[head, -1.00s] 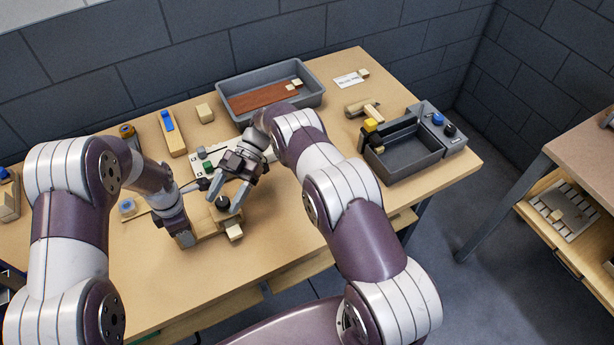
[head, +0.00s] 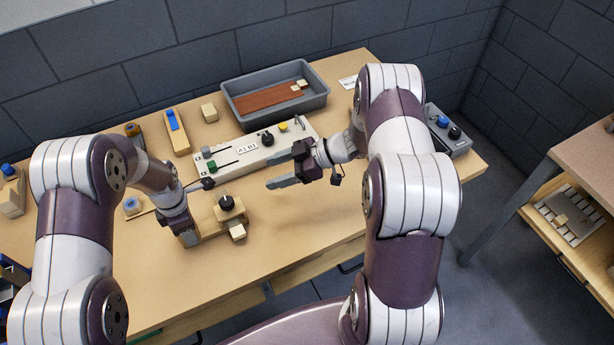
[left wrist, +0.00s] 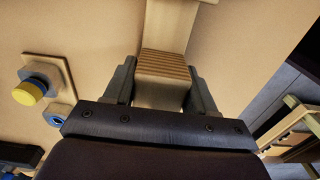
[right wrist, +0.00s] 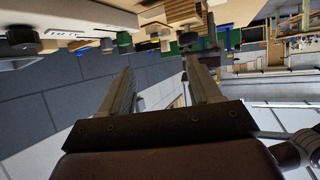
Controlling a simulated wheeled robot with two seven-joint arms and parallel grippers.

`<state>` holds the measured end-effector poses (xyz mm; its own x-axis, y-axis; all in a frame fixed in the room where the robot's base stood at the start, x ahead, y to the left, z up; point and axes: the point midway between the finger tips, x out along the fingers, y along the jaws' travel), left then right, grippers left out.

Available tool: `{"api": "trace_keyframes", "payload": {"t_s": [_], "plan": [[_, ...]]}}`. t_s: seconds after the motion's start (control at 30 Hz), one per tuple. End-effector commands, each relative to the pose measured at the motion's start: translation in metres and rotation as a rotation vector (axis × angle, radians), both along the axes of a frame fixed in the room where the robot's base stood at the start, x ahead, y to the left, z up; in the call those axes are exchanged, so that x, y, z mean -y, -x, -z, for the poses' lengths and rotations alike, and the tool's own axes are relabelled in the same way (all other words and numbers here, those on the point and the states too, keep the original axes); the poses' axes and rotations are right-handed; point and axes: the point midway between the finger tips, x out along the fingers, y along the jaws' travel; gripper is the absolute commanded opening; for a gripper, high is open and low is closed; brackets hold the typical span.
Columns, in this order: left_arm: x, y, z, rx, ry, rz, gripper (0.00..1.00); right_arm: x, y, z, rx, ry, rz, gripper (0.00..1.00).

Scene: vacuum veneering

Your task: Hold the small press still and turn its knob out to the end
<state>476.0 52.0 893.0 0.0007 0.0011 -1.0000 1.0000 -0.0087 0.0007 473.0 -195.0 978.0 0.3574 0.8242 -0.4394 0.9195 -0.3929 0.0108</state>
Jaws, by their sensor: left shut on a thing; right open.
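The small press (head: 229,213) is a light wooden block piece with a black knob (head: 227,202) on top, on the front left of the table. Its wooden bar runs left to my left gripper (head: 188,238), which is shut on it. In the left wrist view, the ribbed wooden end (left wrist: 162,66) sits between the two fingers (left wrist: 160,90). My right gripper (head: 285,169) is open and empty, to the right of and above the press, apart from the knob. In the right wrist view its fingers (right wrist: 160,85) are spread with nothing between them.
A control box (head: 255,150) with sliders and knobs stands behind the press. A grey tray (head: 228,92) with a brown board (head: 265,98) is at the back. A wooden block with a blue piece (head: 177,140) is at back left. The table front right of the press is clear.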

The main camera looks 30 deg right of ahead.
Motion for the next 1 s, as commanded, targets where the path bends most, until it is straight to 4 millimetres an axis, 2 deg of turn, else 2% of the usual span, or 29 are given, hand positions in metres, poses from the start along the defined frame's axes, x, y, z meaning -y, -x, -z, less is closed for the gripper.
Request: {"api": "trace_keyframes", "payload": {"t_s": [0.2,0.33,0.43,0.6,0.7,0.9,1.0], "plan": [[0.000,0.000,0.000,0.000,0.000,0.000,0.24,0.042,-0.041,0.010,-0.063,0.110,0.354,0.63],[0.000,0.000,0.000,0.000,0.000,0.000,0.24,0.075,-0.053,0.018,-0.140,0.168,0.585,0.63],[0.000,0.000,0.000,0.000,0.000,0.000,0.24,0.100,-0.053,0.026,-0.224,0.204,0.772,0.63],[0.000,0.000,0.000,-0.001,0.000,0.000,0.24,0.138,-0.033,0.042,-0.417,0.248,1.084,0.63],[0.000,0.000,0.000,-0.001,0.000,0.000,0.24,0.148,-0.012,0.054,-0.554,0.263,1.244,0.63],[0.000,0.000,0.000,-0.001,0.000,0.000,0.24,0.152,0.026,0.070,-0.770,0.276,1.452,0.63],[0.000,0.000,0.000,-0.001,0.000,0.000,0.24,0.150,0.037,0.073,-0.830,0.277,1.502,0.63]]}}
